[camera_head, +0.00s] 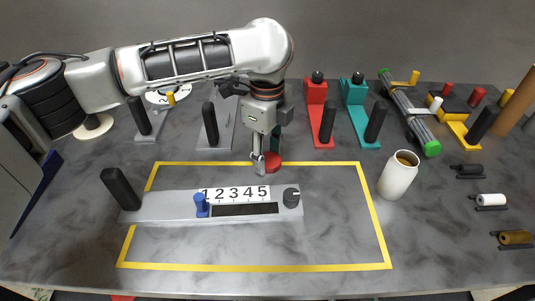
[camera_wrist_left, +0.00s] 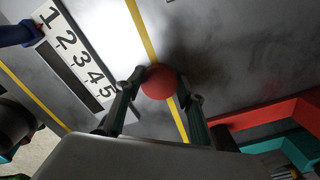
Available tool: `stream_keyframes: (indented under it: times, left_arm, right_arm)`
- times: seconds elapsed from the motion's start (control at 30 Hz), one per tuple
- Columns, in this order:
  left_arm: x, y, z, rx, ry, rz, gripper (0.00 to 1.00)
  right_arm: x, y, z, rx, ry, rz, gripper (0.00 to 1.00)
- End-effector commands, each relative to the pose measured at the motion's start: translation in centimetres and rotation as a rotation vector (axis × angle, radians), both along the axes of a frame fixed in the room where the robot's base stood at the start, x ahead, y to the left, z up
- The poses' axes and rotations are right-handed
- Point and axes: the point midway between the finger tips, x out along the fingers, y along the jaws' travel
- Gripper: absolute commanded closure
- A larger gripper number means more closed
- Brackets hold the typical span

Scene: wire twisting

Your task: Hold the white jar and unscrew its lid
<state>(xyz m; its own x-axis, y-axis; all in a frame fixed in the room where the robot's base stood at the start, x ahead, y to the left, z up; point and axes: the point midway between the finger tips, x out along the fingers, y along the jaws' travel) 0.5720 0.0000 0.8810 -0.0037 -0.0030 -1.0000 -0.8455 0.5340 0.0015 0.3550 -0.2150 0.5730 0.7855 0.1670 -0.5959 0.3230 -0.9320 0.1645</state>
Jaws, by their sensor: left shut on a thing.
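My left gripper (camera_head: 262,165) points down near the back yellow line, well left of the jar. It is shut on a red round thing (camera_head: 273,160). In the left wrist view the red round thing (camera_wrist_left: 158,82) sits between the two fingertips, over the yellow line. I cannot tell whether it touches the table. My right gripper is not in view.
Red (camera_head: 316,115) and teal (camera_head: 358,118) handled fixtures stand behind. Small rollers (camera_head: 491,200) lie far right. The frame's right part is clear.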

Motion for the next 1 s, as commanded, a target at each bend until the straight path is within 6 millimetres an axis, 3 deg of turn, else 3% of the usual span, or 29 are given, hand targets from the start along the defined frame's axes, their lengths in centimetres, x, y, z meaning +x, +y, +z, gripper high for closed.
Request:
stream_keyframes:
  times: [0.27, 0.3, 0.33, 0.77, 1.0]
  left_arm:
    - [0.0, 0.0, 0.1, 0.001, -0.003, 0.000, 0.88]
    - [0.0, 0.0, 0.0, 0.000, -0.004, 0.000, 0.54]
    - [0.0, 0.0, 0.0, 0.001, -0.003, 0.000, 0.46]
    - [0.0, 0.0, 0.1, -0.001, -0.001, -0.001, 0.45]
    - [0.1, 0.0, 4.7, 0.001, -0.012, 0.000, 0.45]
  right_arm:
    - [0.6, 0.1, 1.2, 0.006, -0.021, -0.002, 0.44]
    - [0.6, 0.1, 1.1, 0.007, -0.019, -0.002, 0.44]
    - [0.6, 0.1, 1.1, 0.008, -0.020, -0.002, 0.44]
    - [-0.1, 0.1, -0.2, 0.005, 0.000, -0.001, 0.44]
    - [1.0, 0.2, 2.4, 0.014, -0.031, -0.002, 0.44]
